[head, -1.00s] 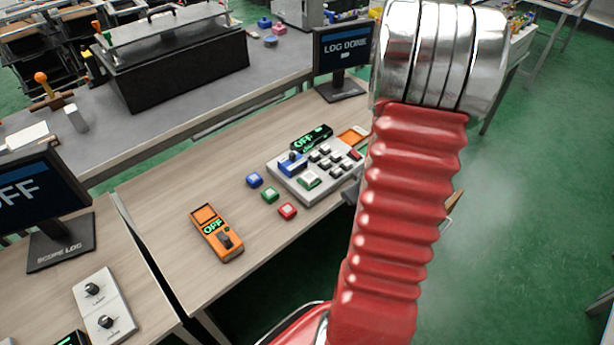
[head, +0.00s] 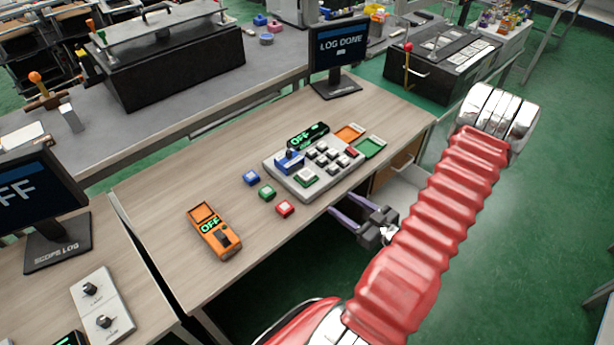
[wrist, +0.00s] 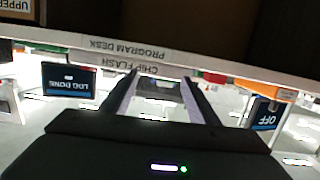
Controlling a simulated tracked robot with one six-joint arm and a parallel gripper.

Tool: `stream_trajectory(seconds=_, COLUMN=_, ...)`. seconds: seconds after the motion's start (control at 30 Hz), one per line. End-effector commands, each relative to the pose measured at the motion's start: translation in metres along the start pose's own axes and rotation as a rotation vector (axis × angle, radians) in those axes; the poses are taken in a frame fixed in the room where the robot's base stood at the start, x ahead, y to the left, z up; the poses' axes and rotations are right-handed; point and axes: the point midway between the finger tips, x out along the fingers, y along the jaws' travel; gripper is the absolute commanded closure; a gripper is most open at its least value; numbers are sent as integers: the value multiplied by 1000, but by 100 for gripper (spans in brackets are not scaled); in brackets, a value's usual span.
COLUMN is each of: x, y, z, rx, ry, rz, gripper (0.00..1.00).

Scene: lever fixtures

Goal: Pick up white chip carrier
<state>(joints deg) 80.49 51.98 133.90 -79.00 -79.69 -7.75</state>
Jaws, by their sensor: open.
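My gripper (head: 341,203) is open at the desk's front edge, its two fingers pointing toward the desk, to the right of the loose red block. In the wrist view my gripper (wrist: 161,80) has its fingers apart, in front of the desk's labelled edge (wrist: 140,60). A pale grey shape (wrist: 160,91) shows between them; I cannot tell what it is. I cannot make out a white chip carrier for certain. A grey programmer (head: 306,197) with several keys, a blue part and a pale green-edged piece (head: 306,179) sits on the desk.
Blue (head: 251,178), green (head: 267,192) and red (head: 285,208) blocks lie left of the programmer. An orange meter (head: 214,232) lies farther left. A monitor (head: 340,55) stands at the back. An open pale drawer (head: 402,190) juts out below.

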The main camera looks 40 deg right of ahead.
Motion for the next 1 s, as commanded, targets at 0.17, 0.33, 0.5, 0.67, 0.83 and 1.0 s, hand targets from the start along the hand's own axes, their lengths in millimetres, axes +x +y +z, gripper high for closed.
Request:
stream_trajectory(seconds=0.17, x=-11, y=-11, z=-22, rx=24, ry=157, rz=-27, gripper=45)
stream_trajectory(seconds=0.33, x=-16, y=-14, z=-29, rx=30, ry=202, rz=-34, gripper=45)
stream_trajectory(seconds=0.5, x=-15, y=-14, z=-29, rx=29, ry=201, rz=-33, gripper=45)
stream_trajectory(seconds=0.67, x=-14, y=-14, z=-29, rx=29, ry=200, rz=-34, gripper=45)
stream_trajectory(seconds=0.83, x=-3, y=-14, z=-32, rx=28, ry=200, rz=-36, gripper=45)
stream_trajectory(seconds=1.0, x=15, y=-15, z=-35, rx=28, ry=200, rz=-35, gripper=45)
